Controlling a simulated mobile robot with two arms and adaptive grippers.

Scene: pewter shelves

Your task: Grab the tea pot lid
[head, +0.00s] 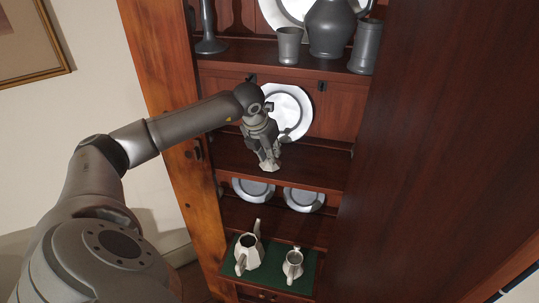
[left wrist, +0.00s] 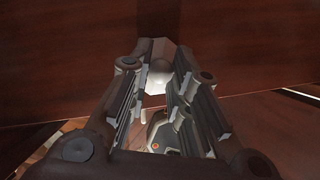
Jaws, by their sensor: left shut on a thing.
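My left gripper (head: 268,158) is in front of the middle shelf. It is shut on the tea pot lid (head: 270,167), a small pale piece at its fingertips. In the left wrist view the pale lid (left wrist: 160,76) shows between the far ends of the two fingers (left wrist: 161,68). The tea pot (head: 249,254), pale and faceted with a spout and handle, stands on the green mat (head: 270,277) well below the gripper. My right gripper is not in view.
A small pale jug (head: 293,264) stands right of the pot. Two plates (head: 254,189) (head: 304,199) lean on the shelf above them. A large plate (head: 291,108) stands behind my gripper. A cup (head: 289,45) and a pitcher (head: 330,28) stand on the upper shelf.

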